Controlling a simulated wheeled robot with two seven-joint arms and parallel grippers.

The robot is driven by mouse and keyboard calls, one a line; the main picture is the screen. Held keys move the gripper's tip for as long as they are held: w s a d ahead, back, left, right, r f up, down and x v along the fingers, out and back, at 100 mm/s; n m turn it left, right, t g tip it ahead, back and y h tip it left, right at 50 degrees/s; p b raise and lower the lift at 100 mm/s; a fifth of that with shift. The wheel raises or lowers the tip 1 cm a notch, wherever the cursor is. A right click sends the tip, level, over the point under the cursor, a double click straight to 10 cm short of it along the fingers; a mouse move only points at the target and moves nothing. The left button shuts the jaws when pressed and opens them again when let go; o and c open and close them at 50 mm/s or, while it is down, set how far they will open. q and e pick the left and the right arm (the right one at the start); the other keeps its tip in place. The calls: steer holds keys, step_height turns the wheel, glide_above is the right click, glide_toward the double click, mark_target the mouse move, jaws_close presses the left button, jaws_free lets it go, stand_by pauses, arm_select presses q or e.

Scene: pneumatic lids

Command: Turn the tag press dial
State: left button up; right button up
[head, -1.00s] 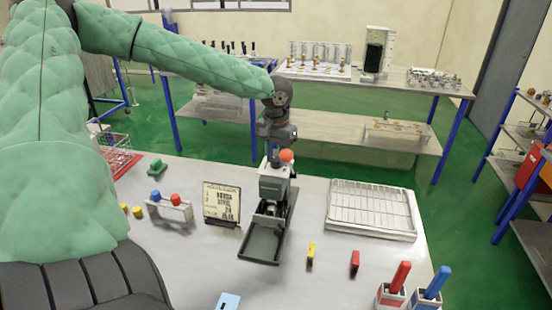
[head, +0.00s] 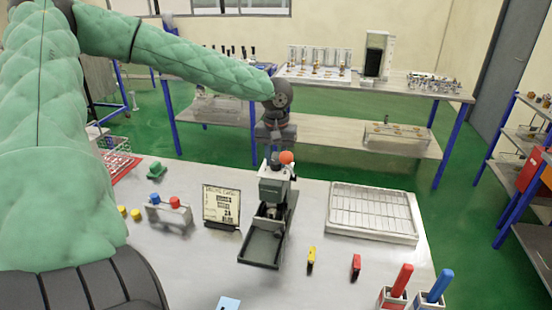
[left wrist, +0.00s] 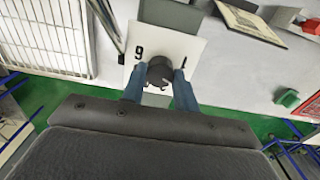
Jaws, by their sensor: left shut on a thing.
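The tag press (head: 271,192) stands on the table, a grey-green upright body with a dark tray in front and an orange ball knob (head: 286,157) at its top. My left gripper (head: 274,160) reaches its top from behind. In the left wrist view, the blue fingers of my left gripper (left wrist: 158,84) are shut on the dark round dial (left wrist: 159,70). The dial sits before a white number plate (left wrist: 182,47), where a 1 and a 6 or 9 show. The fingers hide part of the dial. My right gripper is not in view.
A card on a stand (head: 221,206) and a rack with a red and a blue knob (head: 168,210) stand left of the press. A white wire-grid tray (head: 372,212) lies right. Yellow (head: 311,256) and red (head: 356,266) pieces stand in front. Table between them is clear.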

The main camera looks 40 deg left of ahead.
mark_target(276, 161)
arm_select(q)
steer(key=o, duration=1)
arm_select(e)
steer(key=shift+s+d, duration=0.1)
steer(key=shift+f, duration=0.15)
arm_select(q)
steer(key=shift+r, duration=0.25)
steer(key=shift+w+r, duration=0.1)
steer(key=shift+r, duration=0.3)
step_height(276, 161, up, 6)
steer(key=shift+r+b, duration=0.25)
steer(key=shift+b, duration=0.7)
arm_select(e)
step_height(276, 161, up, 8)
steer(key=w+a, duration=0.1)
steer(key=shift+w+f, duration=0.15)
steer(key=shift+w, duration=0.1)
